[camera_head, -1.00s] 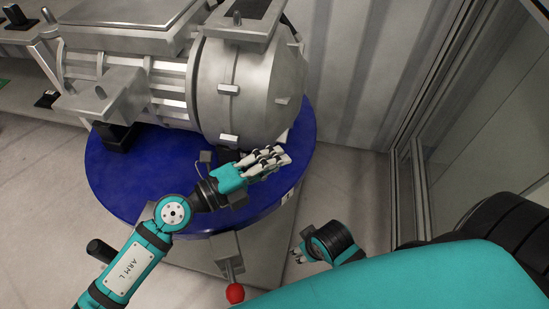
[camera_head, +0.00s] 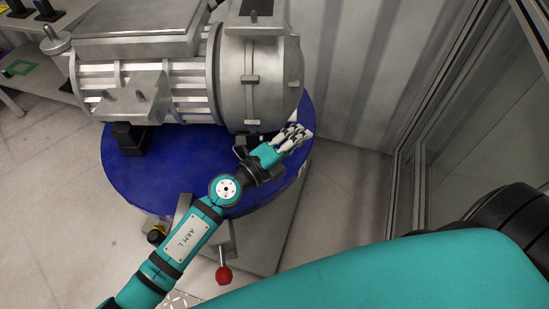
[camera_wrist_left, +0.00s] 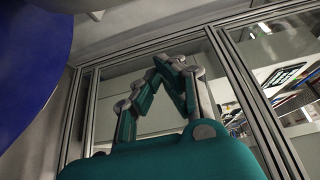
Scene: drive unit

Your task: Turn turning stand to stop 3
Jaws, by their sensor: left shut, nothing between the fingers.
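The turning stand is a blue round disc (camera_head: 150,182) on a pale base, with a grey drive unit (camera_head: 170,70) on top. My left gripper (camera_head: 297,138) is shut and empty at the disc's right front rim, close below the drive unit's rounded end. Whether its fingers touch the stand I cannot tell. In the left wrist view my left gripper (camera_wrist_left: 165,75) has its fingers drawn together, with the blue disc (camera_wrist_left: 30,60) at the left edge. A lever with a red knob (camera_head: 224,275) hangs at the stand's front. No stop number is readable. My right gripper is out of view.
A glass partition with metal frames (camera_head: 420,130) stands at the right, beside a corrugated wall (camera_head: 345,70). Bare floor (camera_head: 50,200) lies left of the stand.

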